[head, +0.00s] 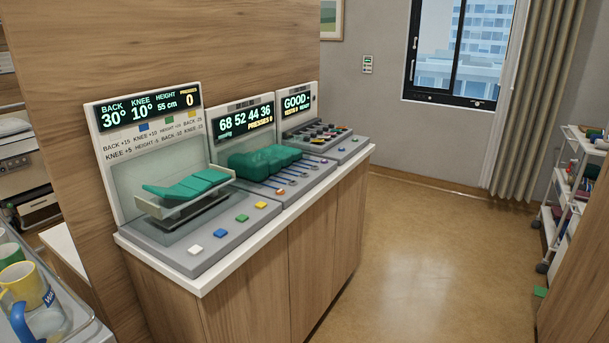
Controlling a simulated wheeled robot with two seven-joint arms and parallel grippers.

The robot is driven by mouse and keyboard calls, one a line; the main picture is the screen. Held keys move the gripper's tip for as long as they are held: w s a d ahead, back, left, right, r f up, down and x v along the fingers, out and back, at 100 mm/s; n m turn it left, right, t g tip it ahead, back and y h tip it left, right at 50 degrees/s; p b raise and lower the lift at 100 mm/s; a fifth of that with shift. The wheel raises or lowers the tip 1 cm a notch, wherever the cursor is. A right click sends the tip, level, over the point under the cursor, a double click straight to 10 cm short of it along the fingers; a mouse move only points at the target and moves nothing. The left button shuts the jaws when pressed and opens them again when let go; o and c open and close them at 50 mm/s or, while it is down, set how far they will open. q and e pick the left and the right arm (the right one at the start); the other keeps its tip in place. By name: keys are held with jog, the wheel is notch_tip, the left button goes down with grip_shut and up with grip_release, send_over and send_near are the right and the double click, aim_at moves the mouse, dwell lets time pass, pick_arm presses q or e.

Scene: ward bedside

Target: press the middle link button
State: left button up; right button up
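Three grey devices stand side by side on a cabinet. The middle device (286,196) has a screen (246,119) reading 68 52 44 36 with a presses count of 0. Green puffed cushions (265,162) lie on it. Its sloped front has a row of small controls joined by lines; an orange-red one (281,193) is among them. They are too small to tell which is the middle link button, and I see no readable label. Neither of my grippers is in view.
The left device (196,247) has a model bed (184,190) and white, blue, green and yellow buttons. The right device (325,139) reads GOOD and carries small knobs. A tray with mugs (22,283) is at lower left. A cart (571,200) stands right. The floor (430,250) between is clear.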

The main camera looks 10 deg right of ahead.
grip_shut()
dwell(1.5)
